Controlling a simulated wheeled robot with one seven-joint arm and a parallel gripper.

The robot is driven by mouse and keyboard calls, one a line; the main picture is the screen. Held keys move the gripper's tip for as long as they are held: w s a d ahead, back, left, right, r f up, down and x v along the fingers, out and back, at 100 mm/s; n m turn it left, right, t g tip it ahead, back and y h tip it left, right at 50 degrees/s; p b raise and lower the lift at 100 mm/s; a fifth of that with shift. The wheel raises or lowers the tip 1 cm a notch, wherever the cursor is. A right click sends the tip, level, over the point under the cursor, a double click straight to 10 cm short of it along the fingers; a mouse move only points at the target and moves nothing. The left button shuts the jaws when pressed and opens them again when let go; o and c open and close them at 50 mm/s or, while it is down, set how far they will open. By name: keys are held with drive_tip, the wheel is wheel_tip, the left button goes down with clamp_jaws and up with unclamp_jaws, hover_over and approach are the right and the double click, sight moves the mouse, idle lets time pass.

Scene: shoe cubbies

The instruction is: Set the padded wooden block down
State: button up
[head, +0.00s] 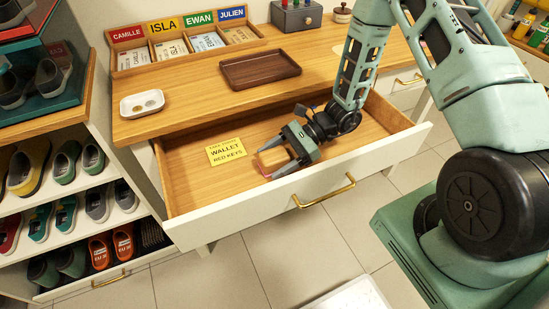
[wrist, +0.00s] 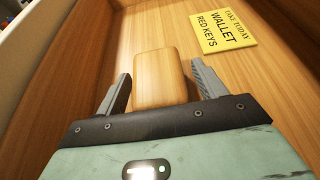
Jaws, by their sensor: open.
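The wooden block (wrist: 160,75) is light brown with rounded edges. In the wrist view it lies between the two fingers of my gripper (wrist: 161,72), which are apart with a narrow gap on each side. It appears to rest on the floor of the open drawer (head: 186,180); any padding under it is hidden in the wrist view. In the head view my gripper (head: 269,164) reaches low into the drawer near its front wall. The block is mostly hidden there, with a reddish edge showing by the fingertips.
A yellow note (head: 226,151) reading wallet and red keys lies in the drawer left of my gripper. The drawer floor is otherwise mostly clear. On the counter above are a brown tray (head: 260,69), a white dish (head: 142,104) and a name-labelled card holder (head: 128,60). Shoe cubbies stand left.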

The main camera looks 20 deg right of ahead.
drive_tip(key=shift+r, duration=0.2)
drive_tip(key=v, duration=1.1)
drive_tip(key=shift+d, duration=0.3)
drive_tip(key=shift+a+r+n, duration=0.2)
drive_tip(key=shift+r+n, duration=0.1)
drive_tip(key=shift+r, duration=0.05)
drive_tip(key=s+a+r+n+h, duration=0.6)
drive_tip(key=s+a+r+n, duration=0.2)
drive_tip(key=n, duration=0.4)
drive_tip(key=s+a+r+n+h, duration=0.6)
drive_tip(key=s+n, duration=0.5)
drive_tip(key=n, duration=0.2)
drive_tip(key=a+r, duration=0.1)
drive_tip(key=a, duration=0.1)
drive_tip(key=shift+s+a+r+h, duration=0.25)
drive_tip(key=shift+a+r+h, duration=0.05)
drive_tip(key=shift+r+h, duration=0.1)
